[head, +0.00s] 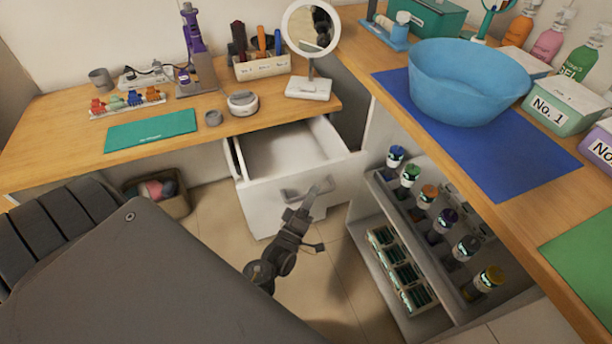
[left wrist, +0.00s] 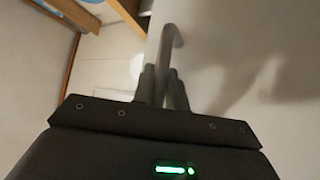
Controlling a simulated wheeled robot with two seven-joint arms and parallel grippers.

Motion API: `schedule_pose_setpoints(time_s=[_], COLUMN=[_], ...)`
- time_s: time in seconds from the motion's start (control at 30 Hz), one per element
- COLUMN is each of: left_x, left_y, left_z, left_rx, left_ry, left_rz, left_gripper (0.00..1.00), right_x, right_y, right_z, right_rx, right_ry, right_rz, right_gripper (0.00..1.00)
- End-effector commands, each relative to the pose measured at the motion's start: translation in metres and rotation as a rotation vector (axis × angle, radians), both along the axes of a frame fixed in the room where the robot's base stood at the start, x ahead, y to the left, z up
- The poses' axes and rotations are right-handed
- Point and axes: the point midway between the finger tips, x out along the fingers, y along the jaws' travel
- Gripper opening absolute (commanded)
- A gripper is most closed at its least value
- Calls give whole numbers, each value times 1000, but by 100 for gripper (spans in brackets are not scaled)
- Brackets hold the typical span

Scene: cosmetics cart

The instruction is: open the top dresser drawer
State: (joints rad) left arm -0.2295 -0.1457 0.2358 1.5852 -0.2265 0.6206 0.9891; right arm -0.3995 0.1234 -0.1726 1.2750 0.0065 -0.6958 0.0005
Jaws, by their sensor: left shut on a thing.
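The white dresser's top drawer (head: 283,150) stands pulled out from under the wooden desk, and its empty-looking inside shows in the head view. Its front bears a grey bar handle (head: 293,194). My left gripper (head: 316,196) is at this handle, reaching up from below. In the left wrist view the two dark fingers (left wrist: 161,85) are shut on the handle (left wrist: 167,42), whose bent end rises between them. The pale drawer front (left wrist: 240,55) fills the right of that view. My right gripper is not in view.
A shelf of capped bottles (head: 445,225) stands right of the drawer. A basket (head: 158,192) sits on the floor at left. The desk (head: 60,125) holds a mirror (head: 310,35) and tools; the right counter holds a blue basin (head: 468,85). Floor in front is clear.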

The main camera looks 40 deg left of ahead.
Motion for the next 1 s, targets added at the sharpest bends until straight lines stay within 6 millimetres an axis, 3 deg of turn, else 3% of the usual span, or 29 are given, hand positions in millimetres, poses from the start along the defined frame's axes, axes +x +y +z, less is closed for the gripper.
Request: schedule_pose_setpoints(time_s=[0.47, 0.5, 0.67, 1.0], left_x=[-5, -5, -5, -8], left_y=[-7, -7, -7, -7], left_z=[0, 0, 0, -2], left_rx=[0, 0, 0, 0], left_ry=[0, 0, 0, 1], left_rz=[-1, -1, 0, 0], left_gripper=[0, 16, 36, 36], right_x=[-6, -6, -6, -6], right_y=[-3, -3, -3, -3], right_z=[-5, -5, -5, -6], right_rx=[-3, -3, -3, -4], right_ry=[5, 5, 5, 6], right_rz=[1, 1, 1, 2], right_gripper=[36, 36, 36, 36])
